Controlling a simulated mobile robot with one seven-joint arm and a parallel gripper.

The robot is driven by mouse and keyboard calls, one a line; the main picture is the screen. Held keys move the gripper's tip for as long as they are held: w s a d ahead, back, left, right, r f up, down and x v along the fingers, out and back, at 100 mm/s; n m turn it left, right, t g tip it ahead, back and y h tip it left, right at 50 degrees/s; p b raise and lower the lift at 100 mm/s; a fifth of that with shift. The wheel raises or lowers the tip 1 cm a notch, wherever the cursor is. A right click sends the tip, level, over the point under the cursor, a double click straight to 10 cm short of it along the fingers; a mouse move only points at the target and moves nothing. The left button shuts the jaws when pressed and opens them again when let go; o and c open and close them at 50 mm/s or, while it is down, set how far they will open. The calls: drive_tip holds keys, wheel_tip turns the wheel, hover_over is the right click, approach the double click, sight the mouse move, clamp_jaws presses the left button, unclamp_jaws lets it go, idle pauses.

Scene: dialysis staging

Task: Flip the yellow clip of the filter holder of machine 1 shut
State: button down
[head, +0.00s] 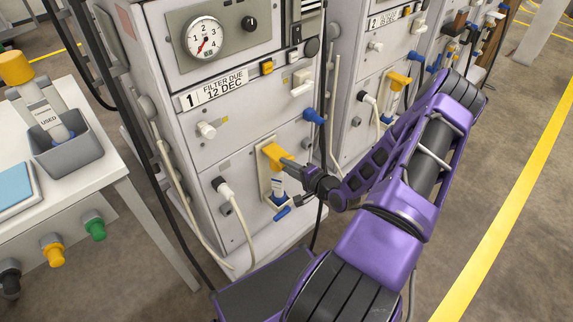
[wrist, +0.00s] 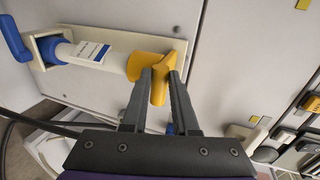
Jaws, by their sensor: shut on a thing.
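Machine 1 (head: 225,130) bears a "1" and a "FILTER DUE 12 DEC" label. Its filter holder (head: 263,178) is a pale plate low on the front. The yellow clip (head: 271,154) is at the top end of the holder and sticks out toward my gripper (head: 287,162). In the wrist view, my gripper (wrist: 161,76) is shut on the tab of the yellow clip (wrist: 150,62), with one finger on each side. A white filter (wrist: 88,52) with a label and a blue end lies in the holder (wrist: 125,38). The fingers hide part of the clip.
A blue lever (head: 283,213) sits below the holder, and a blue knob (head: 313,116) is above right. Machine 2 (head: 378,60) stands behind my arm. A table (head: 105,160) at left bears a grey bin (head: 75,150) with a used filter.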

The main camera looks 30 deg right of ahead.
drive_tip(key=shift+s+f+t, duration=0.2)
drive_tip(key=shift+f+t, duration=0.2)
drive_tip(key=shift+f, duration=0.85)
drive_tip(key=c, duration=1)
unclamp_jaws()
drive_tip(key=shift+w+f, duration=0.1)
drive_tip(key=shift+f, duration=0.05)
drive_tip(key=v, duration=0.5)
drive_tip(key=p+v, duration=0.1)
drive_tip(key=v, duration=1.1)
drive_tip(key=shift+d+r, duration=0.15)
drive_tip(key=shift+r, duration=0.15)
